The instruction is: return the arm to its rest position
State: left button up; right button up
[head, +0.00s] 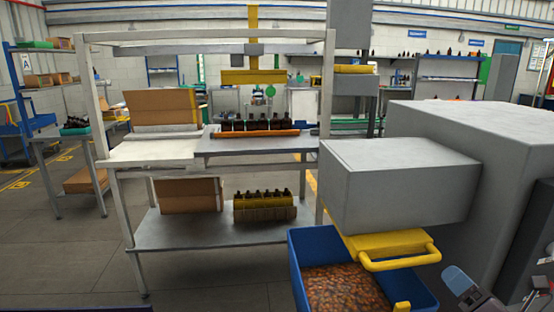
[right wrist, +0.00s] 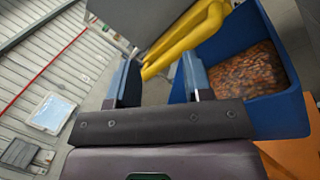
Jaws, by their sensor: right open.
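My right gripper (head: 462,284) shows at the lower right of the head view, just right of the blue bin and below the yellow handle. In the right wrist view my right gripper (right wrist: 160,82) has its two blue-grey fingers spread apart with nothing held between them. The yellow handle (right wrist: 190,38) lies beyond the fingertips in that view; I see no grip on it. My left gripper is not in view. Amber bottles (head: 258,124) stand in a row on the bench's upper shelf, away from the gripper.
A blue bin (head: 300,268) of brown pieces sits under a grey box (head: 400,180) with a yellow handle (head: 400,258), close to my right gripper. A large grey cabinet (head: 490,125) stands behind. A crate of bottles (head: 265,210) is on the lower shelf.

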jog(key=s+f+m+g+h, duration=0.2)
jog(key=s+f+m+h, duration=0.1)
jog(key=f+m, duration=0.65)
jog(key=s+f+m+g+h, duration=0.1)
jog(key=s+f+m+h, duration=0.35)
jog(key=m, duration=0.75)
jog(key=s+a+f+m+g+y, duration=0.1)
jog(key=s+a+f+m+g, duration=0.1)
jog(key=s+a+f+m, duration=0.2)
jog(key=s+a+f+m+g+y, duration=0.1)
jog(key=s+a+f+m+g, duration=0.2)
jog(key=s+f, duration=0.5)
notch_tip(320, 180, down, 3)
jog(key=a+m, duration=0.1)
jog(key=a, duration=0.1)
jog(key=shift+a, duration=0.3)
jog(key=shift+m, duration=0.25)
